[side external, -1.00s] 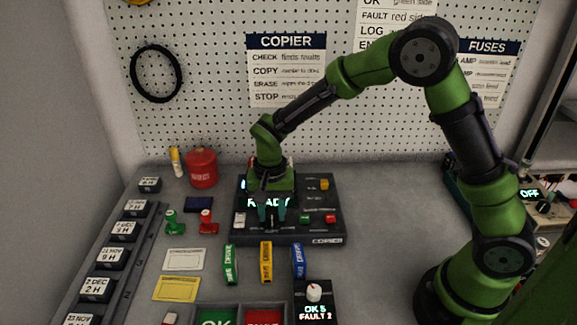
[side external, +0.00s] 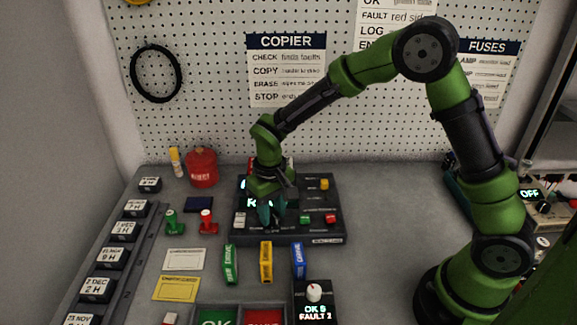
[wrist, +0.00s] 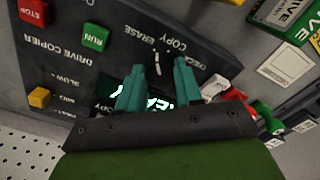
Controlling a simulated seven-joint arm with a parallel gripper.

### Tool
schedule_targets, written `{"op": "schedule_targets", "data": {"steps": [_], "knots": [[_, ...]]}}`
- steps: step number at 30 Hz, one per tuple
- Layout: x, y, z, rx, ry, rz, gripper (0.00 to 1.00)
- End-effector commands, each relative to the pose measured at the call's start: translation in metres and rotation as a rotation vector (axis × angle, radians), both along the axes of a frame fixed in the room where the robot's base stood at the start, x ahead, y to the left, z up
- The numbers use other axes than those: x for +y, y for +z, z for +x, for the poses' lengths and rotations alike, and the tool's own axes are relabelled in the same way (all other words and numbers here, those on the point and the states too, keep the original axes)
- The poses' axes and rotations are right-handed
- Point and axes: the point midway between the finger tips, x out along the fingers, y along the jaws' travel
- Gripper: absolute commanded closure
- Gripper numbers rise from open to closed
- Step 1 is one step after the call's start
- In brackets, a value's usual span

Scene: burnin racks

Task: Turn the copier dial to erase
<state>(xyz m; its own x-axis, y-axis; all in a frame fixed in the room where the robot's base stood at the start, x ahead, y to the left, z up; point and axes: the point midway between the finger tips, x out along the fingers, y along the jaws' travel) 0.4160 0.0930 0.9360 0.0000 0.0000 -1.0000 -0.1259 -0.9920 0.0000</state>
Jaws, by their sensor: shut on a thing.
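The black copier (side external: 325,228) stands on the bench below the COPIER sign. Its dial (wrist: 160,73) lies between my fingertips in the wrist view, dark and mostly hidden by them. The labels ERASE (wrist: 143,38), COPY and CHECK are printed around it. My gripper (side external: 270,215) points down over the front left of the copier and is shut on the dial; it also shows in the wrist view (wrist: 160,82). The dial's exact setting cannot be told. The lit display (side external: 258,203) is partly covered by my gripper and its text is not fully readable.
The copier also carries a green RUN button (wrist: 95,37), a red STOP button (wrist: 33,10) and a yellow switch (wrist: 40,97). Green, yellow and blue drives (side external: 265,262) lie in front. A red can (side external: 202,168) stands behind left. The bench right of the copier is clear.

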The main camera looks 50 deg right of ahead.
Motion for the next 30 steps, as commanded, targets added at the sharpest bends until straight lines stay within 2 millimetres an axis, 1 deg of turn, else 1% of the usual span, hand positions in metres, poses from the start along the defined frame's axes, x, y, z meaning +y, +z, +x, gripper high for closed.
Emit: {"op": "schedule_targets", "data": {"steps": [3, 9, 25, 26, 30], "knots": [[-0.0001, 0.0002, 0.0004, -0.001, 0.059, 0.000, 0.95], [0.0002, 0.0002, 0.0003, -0.001, 0.121, 0.001, 0.95], [0.0003, 0.0001, 0.0002, -0.001, 0.145, 0.000, 0.95], [0.0002, 0.0001, 0.0002, -0.001, 0.145, 0.000, 0.60], [0.0002, 0.0001, 0.0002, -0.001, 0.143, 0.000, 0.40]]}}
